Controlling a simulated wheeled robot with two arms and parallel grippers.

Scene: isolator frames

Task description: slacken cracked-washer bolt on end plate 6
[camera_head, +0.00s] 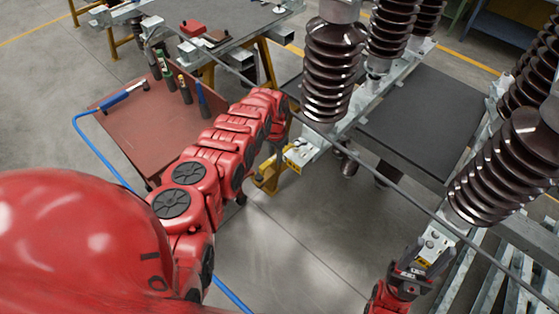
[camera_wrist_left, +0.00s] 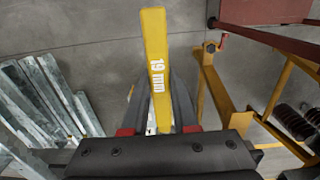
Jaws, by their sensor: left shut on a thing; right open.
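In the left wrist view, my left gripper (camera_wrist_left: 160,95) is shut on a yellow bar-shaped wrench (camera_wrist_left: 154,40) marked "19 mm", which sticks out past the fingers. In the head view, my left arm reaches to the steel beam, where its gripper is largely hidden. A galvanized end plate (camera_head: 301,152) with a yellow label shows beside it. My right gripper (camera_head: 411,276) is open at the lower right, close to another end plate (camera_head: 434,243) with bolts and a yellow label. The label numbers and any cracked washer are too small to make out.
Brown ribbed insulators (camera_head: 333,75) stand on the steel beams. A dark bench top (camera_head: 424,122) lies behind them. A red-brown table (camera_head: 135,130) carries a blue-handled tool (camera_head: 120,99) and several upright tools. A blue hose (camera_head: 88,147) trails to the floor. Open floor lies between my arms.

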